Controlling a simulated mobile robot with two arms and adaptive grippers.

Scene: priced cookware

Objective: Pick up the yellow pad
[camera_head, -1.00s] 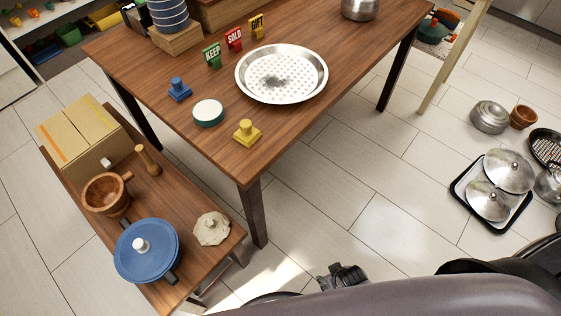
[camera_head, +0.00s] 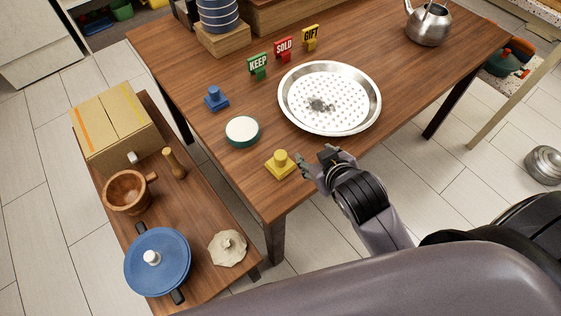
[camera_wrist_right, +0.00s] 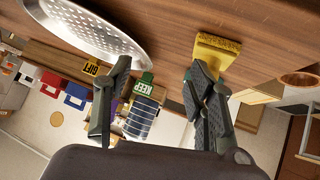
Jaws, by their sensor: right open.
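The yellow pad (camera_head: 281,164), a square base with a round knob on top, sits upright near the table's front corner. In the right wrist view the yellow pad (camera_wrist_right: 217,46) shows at the top right, its knob close to the right-hand finger. My right gripper (camera_head: 314,163) is just right of the pad at the table edge, open and empty. In the right wrist view its two fingers (camera_wrist_right: 160,75) are spread apart, and the pad is not centred between them. Whether a finger touches the knob I cannot tell. My left gripper is not in view.
A perforated metal pan (camera_head: 330,97) lies behind the gripper. A white-topped round dish (camera_head: 242,130) and a blue knobbed pad (camera_head: 215,98) stand left of it. KEEP (camera_head: 258,65), SOLD (camera_head: 284,48) and GIFT (camera_head: 310,38) signs stand behind. A low bench (camera_head: 205,205) is at left.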

